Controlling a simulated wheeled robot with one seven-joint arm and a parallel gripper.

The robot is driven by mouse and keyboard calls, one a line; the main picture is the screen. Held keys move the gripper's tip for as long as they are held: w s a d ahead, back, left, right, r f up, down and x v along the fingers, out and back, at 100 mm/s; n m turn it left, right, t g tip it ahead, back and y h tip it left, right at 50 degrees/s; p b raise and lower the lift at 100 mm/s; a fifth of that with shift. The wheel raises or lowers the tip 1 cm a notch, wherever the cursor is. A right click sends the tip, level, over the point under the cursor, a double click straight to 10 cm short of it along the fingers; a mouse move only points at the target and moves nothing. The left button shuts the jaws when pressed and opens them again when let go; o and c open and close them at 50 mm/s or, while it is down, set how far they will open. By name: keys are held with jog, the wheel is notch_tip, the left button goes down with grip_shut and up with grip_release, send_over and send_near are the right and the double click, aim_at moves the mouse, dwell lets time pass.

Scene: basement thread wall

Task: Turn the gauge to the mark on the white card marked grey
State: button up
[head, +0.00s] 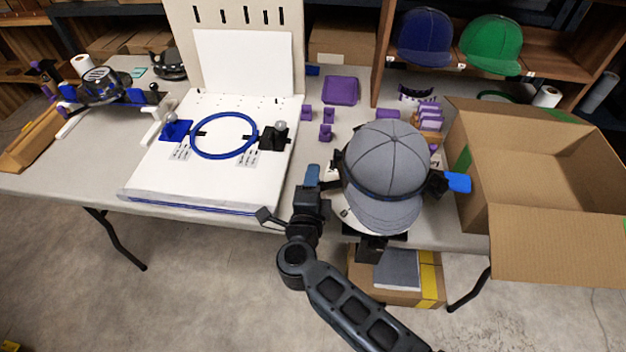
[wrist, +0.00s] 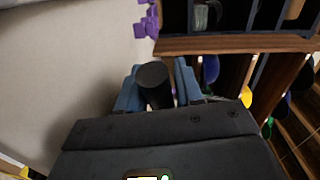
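I do not make out a clear gauge or a card marked grey. A blue ring (head: 224,135) lies on a white board (head: 150,180) between a blue block (head: 177,130) and a black block (head: 273,138), each with a silvery ball beside it. Small printed white cards, a left one (head: 180,152) and a right one (head: 249,155), lie in front of the blocks; their print is too small to read. My gripper (head: 312,176) is right of the board, apart from it. In the wrist view its blue fingers (wrist: 157,88) stand apart, with a dark cylinder between them, perhaps part of my gripper.
A grey cap (head: 388,160) on a stand is close right of my gripper. An open cardboard box (head: 540,170) stands farther right. Purple blocks (head: 326,131) and a purple tray (head: 340,90) lie behind. A white upright panel (head: 243,62) stands behind the board.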

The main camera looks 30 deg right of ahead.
grip_shut()
jog(key=shift+s, duration=0.2)
dwell(0.3)
jog(key=shift+s+a+f+n+t+y+p, duration=0.1)
jog(key=shift+s+a+n+t+y+p, duration=0.1)
jog(key=shift+s+n+t+y+p, duration=0.3)
jog(key=shift+s+a+f+n+t+y+p, duration=0.1)
jog(key=shift+s+a+n+t+y+p, duration=0.2)
jog(key=shift+s+n+y, duration=0.35)
jog(key=shift+s+a+f+n+t+y, duration=0.1)
jog(key=shift+s+f+n+t+y, duration=0.05)
jog(key=shift+s+n+y, duration=0.5)
jog(key=shift+s+f+n+t+y, duration=0.15)
jog(key=shift+s+n+y, duration=0.25)
jog(key=shift+s+y, duration=0.25)
jog(key=s+n+y+b, duration=0.2)
jog(key=y, duration=0.1)
jog(key=shift+s+f+n+t+b, duration=0.3)
jog(key=shift+s+f+t+b, duration=0.05)
jog(key=shift+s+t, duration=0.05)
jog(key=s+n+y+b, duration=0.1)
jog(key=s+y+b, duration=0.1)
jog(key=b, duration=0.1)
jog(key=shift+d+n+y, duration=0.2)
jog(key=shift+n+y, duration=0.15)
jog(key=shift+n, duration=0.05)
jog(key=shift+r, duration=0.1)
